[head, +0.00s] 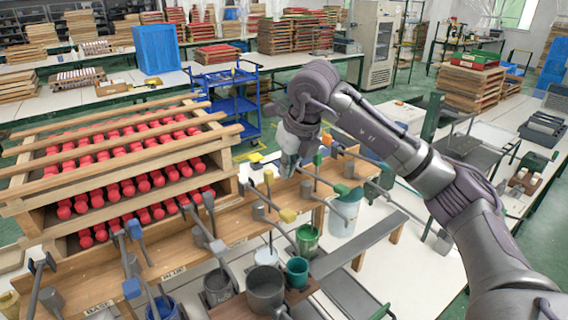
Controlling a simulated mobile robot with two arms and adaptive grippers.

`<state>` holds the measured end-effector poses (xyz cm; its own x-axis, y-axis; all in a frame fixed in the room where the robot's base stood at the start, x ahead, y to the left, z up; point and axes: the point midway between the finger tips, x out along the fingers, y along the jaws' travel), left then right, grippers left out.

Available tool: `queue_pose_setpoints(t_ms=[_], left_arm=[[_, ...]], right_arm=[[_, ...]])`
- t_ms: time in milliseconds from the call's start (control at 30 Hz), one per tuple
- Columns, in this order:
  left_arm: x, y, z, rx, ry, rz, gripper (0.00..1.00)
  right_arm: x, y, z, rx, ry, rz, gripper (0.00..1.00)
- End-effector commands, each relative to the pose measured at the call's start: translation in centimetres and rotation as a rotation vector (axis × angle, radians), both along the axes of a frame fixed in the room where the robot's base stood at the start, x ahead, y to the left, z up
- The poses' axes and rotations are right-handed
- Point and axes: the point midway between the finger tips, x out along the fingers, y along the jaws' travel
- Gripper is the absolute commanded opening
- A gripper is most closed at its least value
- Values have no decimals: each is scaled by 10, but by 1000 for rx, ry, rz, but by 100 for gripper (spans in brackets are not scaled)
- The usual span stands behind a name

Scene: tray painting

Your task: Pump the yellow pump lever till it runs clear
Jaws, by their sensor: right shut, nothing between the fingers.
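Several pump levers with coloured ends stand along the wooden bench. Another upright lever has a yellow tip (268,178), just below and left of my gripper. I cannot tell which of these is the task's lever. My right gripper (289,168) is shut and empty, pointing down above the back of the bench. A green pot (307,238) and a white bucket (344,210) stand in front of it. My left gripper is out of view.
A wooden rack (135,200) with rows of red pieces stands at the left. Grey levers with blue ends (135,229) rise in front of it. A grey pot (265,287) and a teal cup (297,271) stand at the front. A blue trolley (235,103) is behind.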

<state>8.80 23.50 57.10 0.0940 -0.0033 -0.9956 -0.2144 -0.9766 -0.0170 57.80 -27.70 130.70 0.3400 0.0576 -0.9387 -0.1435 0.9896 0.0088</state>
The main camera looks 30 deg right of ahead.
Motion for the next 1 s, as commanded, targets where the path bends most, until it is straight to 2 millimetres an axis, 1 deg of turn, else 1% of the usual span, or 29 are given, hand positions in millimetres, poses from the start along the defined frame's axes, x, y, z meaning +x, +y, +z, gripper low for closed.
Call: queue_pose_setpoints(t_ms=[33, 167, 500, 600, 700, 1000], left_arm=[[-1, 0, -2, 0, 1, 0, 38], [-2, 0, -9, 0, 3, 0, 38], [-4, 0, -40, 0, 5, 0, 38], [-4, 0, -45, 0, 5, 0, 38], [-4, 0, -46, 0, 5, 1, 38], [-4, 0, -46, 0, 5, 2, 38]], right_arm=[[0, -3, -1, -9, 1, -8, 0], [-1, -4, -11, -12, 3, -9, 0], [-1, -3, -57, -10, 3, -7, 0], [-1, -3, -66, -10, 2, -7, 0], [-1, -3, -69, -9, 1, -7, 0], [-1, -3, -69, -9, 2, -5, 0]])
